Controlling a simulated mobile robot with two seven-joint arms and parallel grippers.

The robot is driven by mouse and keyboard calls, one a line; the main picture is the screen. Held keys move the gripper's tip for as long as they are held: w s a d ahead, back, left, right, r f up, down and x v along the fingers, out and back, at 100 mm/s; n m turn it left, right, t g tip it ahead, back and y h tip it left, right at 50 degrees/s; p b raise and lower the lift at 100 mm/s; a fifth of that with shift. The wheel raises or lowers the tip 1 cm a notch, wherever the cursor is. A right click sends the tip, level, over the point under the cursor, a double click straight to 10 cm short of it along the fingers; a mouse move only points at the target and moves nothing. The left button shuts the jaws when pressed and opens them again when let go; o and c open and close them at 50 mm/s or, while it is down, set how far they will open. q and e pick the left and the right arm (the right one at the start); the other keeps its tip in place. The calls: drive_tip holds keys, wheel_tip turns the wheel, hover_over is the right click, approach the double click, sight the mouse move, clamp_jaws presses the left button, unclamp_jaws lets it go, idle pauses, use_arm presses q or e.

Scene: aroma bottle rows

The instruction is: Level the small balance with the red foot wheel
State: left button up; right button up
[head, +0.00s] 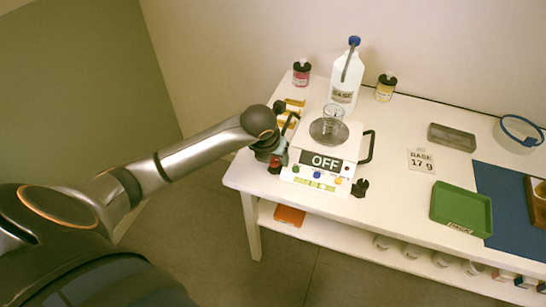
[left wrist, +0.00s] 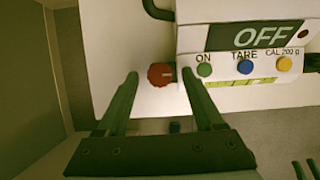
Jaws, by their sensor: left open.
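The small balance (head: 318,170) stands near the table's left front corner. Its display reads OFF, with green, blue and yellow buttons below. A glass beaker (head: 332,116) stands on its round pan (head: 328,132). The red foot wheel (left wrist: 160,75) is beside the balance's left front corner in the left wrist view. In the head view, my gripper partly hides that spot. My left gripper (head: 277,162) is open; in the left wrist view its fingertips (left wrist: 160,74) lie left and right of the wheel, with gaps showing. I cannot tell its depth over the wheel.
A white jug (head: 345,85), pink bottle (head: 302,73) and yellow bottle (head: 385,87) stand behind. A card (head: 420,161), green tray (head: 461,209) and grey block (head: 451,137) lie right. The table's front edge is close.

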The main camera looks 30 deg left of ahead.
use_arm(q)
clamp_jaws()
idle(0.6)
